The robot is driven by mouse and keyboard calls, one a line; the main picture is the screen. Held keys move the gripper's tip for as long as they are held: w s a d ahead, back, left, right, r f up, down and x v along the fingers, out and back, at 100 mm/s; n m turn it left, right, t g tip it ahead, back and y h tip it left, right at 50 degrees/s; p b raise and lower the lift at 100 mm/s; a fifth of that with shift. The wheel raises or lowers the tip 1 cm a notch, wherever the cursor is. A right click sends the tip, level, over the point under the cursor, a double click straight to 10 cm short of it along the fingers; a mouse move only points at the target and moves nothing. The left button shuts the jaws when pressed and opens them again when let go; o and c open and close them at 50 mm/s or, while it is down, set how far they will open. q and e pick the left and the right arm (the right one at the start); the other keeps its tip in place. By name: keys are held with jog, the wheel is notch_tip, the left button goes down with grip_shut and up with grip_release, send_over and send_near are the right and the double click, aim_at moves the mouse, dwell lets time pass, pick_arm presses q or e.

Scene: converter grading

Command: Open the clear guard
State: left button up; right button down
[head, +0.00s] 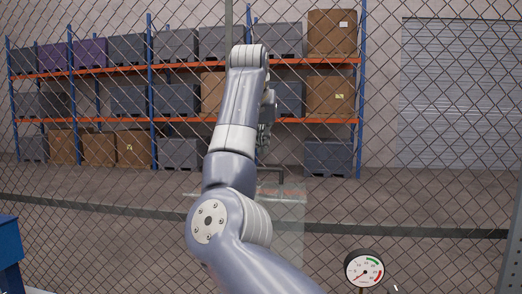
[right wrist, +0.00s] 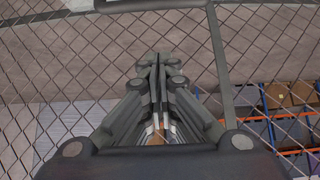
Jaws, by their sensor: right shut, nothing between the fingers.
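The clear guard (head: 291,225) is a see-through panel low in the middle of the head view, with red marks along its upper edge. My arm hides its left and middle part, so I cannot tell its exact position. A dark bar, perhaps a handle (head: 280,168), shows just above it. My right gripper (head: 264,138) is partly hidden behind my arm, above the panel. In the right wrist view the right gripper (right wrist: 158,60) is shut and empty, its fingertips together before the wire mesh. My left gripper is not in view.
A wire mesh fence (head: 420,190) with a dark rail spans the view. A round gauge (head: 365,270) stands at lower right. A blue object (head: 10,255) is at the left edge. Shelves with bins and boxes (head: 125,150) stand behind the fence, beside a roller door (head: 460,95).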

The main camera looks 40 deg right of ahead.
aim_at(262, 182)
jog(key=f, duration=0.2)
jog(key=p, duration=0.1)
jog(key=shift+s+a+f, duration=0.15)
jog(key=shift+a+f, duration=0.1)
jog(key=shift+f, duration=0.15)
jog(key=shift+s+a+f, duration=0.25)
jog(key=shift+s+a, duration=0.05)
jog(key=shift+a, duration=0.2)
jog(key=shift+d+f, duration=0.15)
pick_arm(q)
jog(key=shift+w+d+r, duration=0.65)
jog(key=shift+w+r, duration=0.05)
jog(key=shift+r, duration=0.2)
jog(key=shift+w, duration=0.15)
